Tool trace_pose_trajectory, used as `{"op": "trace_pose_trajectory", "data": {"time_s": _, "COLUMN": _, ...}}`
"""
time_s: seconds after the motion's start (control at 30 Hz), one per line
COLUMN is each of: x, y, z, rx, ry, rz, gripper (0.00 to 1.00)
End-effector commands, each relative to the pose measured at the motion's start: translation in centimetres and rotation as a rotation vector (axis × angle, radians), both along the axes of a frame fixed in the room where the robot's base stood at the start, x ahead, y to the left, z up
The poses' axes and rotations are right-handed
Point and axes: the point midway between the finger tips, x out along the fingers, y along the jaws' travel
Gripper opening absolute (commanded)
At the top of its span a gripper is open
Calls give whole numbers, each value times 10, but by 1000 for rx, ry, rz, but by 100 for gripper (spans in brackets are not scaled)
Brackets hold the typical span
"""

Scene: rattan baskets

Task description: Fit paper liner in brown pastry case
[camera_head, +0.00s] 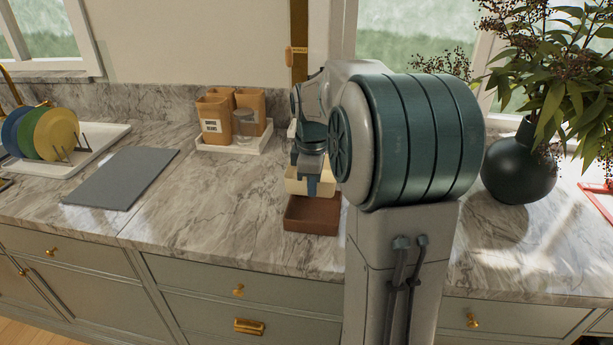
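The brown pastry case (312,227) is a low, open, square tray on the marble counter, near its front edge. The cream paper liner (297,186) is a shallow open box that shows just above the case's back rim. My gripper (313,184) points down at the liner. One finger lies in front of the liner's near wall, and the other is hidden. The gripper appears shut on that wall, with the liner held above the back part of the case. The exact height of the liner over the case cannot be told.
A white tray (236,151) with tan containers (215,112) and a clear glass (244,127) stands behind left. A grey board (122,177) and a rack of plates (56,130) are at left. A dark vase (518,165) with branches stands right. The counter left of the case is clear.

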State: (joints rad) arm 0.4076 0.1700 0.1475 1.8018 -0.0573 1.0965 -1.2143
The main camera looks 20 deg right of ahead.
Motion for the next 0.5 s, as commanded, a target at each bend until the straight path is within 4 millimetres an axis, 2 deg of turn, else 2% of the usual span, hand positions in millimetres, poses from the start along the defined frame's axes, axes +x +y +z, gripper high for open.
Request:
{"op": "trace_pose_trajectory", "data": {"time_s": 0.37, "x": -1, "y": -2, "z": 1, "rx": 1, "ry": 1, "rz": -2, "gripper": 0}}
{"op": "trace_pose_trajectory", "data": {"time_s": 0.5, "x": -1, "y": -1, "z": -8, "rx": 1, "ry": 1, "rz": -1, "gripper": 0}}
